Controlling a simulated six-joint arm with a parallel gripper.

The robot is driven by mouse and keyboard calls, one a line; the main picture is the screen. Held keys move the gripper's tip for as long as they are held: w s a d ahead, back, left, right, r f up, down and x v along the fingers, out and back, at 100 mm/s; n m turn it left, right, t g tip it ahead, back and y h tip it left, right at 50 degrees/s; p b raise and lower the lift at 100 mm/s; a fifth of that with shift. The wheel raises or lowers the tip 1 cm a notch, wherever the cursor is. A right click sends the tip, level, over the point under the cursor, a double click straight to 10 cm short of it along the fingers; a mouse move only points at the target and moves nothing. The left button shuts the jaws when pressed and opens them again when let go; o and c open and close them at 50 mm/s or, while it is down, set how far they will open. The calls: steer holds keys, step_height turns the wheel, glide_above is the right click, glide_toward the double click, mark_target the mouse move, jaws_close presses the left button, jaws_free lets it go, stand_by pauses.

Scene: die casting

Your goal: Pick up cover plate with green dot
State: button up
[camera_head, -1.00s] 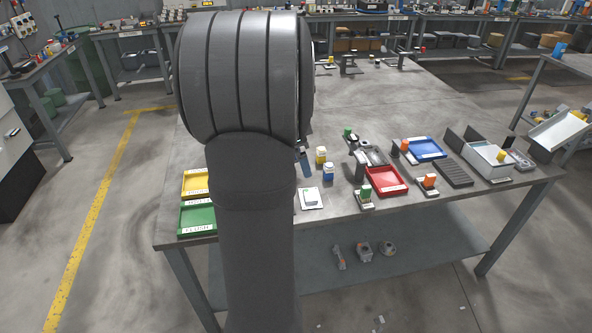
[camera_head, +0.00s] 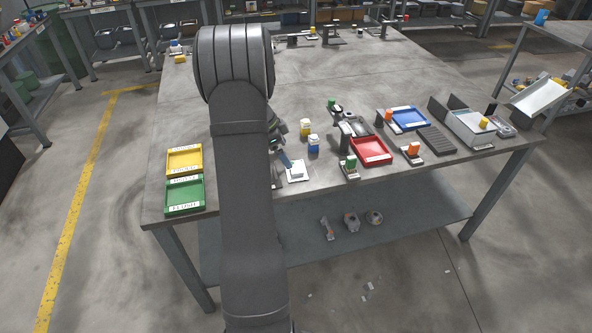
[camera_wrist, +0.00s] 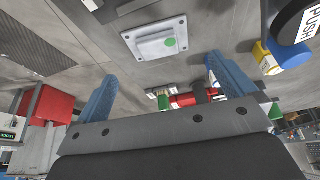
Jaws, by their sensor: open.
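The cover plate (camera_wrist: 147,44) is a pale square plate with a raised block, screws at its corners and a green dot (camera_wrist: 170,42). It lies flat on the grey table in the wrist view. In the head view the cover plate (camera_head: 298,173) is near the table's front edge, beside my gripper. My gripper (camera_wrist: 161,68) has two blue fingers, spread apart with nothing between them. The plate shows beyond the fingertips, apart from them. In the head view my arm hides most of the gripper; one blue finger (camera_head: 285,160) shows.
Yellow (camera_head: 184,160) and green (camera_head: 184,195) trays are left of my arm. A yellow-topped bottle (camera_head: 305,128) and a blue-and-white bottle (camera_head: 314,144) stand behind the plate. A red tray (camera_head: 371,151) and a green-topped part (camera_head: 350,166) are to its right. The table's back is mostly clear.

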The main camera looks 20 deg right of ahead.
mark_target(295, 167)
steer(key=x, duration=0.7)
steer(key=shift+s+d+f, duration=0.2)
steer(key=shift+f, duration=0.15)
steer(key=c, duration=1)
steer(key=shift+c, duration=0.6)
steer(key=shift+r, duration=0.2)
